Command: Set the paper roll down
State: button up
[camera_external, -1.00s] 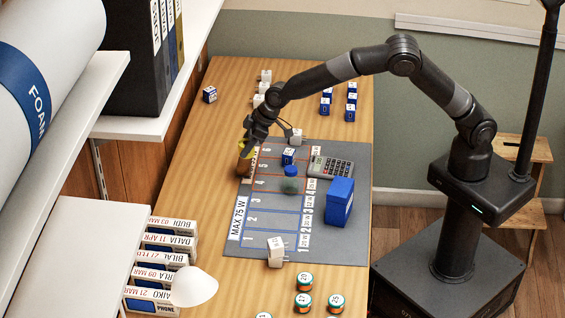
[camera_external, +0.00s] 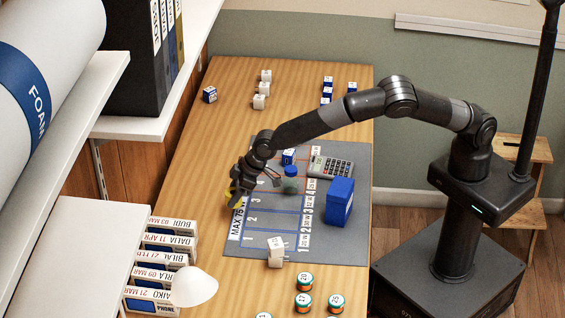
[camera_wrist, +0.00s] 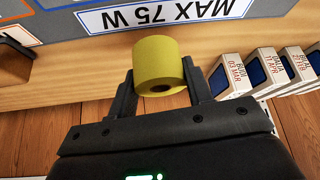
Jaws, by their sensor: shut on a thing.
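The paper roll (camera_wrist: 160,62) is a small yellow cylinder with a dark core hole. In the wrist view my gripper (camera_wrist: 160,92) is shut on it, one finger on each side. In the outside view only a sliver of the roll (camera_external: 229,190) shows at my gripper (camera_external: 234,197), near the left edge of the grey mat (camera_external: 262,253), by the "MAX 75 W" strip. The arm hides most of the roll there. I cannot tell whether the roll touches the table.
The wooden table (camera_external: 190,190) has bare room left of the mat. A blue box (camera_external: 339,202), a calculator (camera_external: 331,168) and a white plug-like block (camera_external: 276,250) stand on the mat. Labelled phone boxes (camera_external: 165,243) line the left, beside a white lamp-like dome (camera_external: 194,287).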

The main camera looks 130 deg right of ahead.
jog(key=shift+f, duration=1.9)
jog(key=shift+f, duration=0.1)
jog(key=o, duration=1)
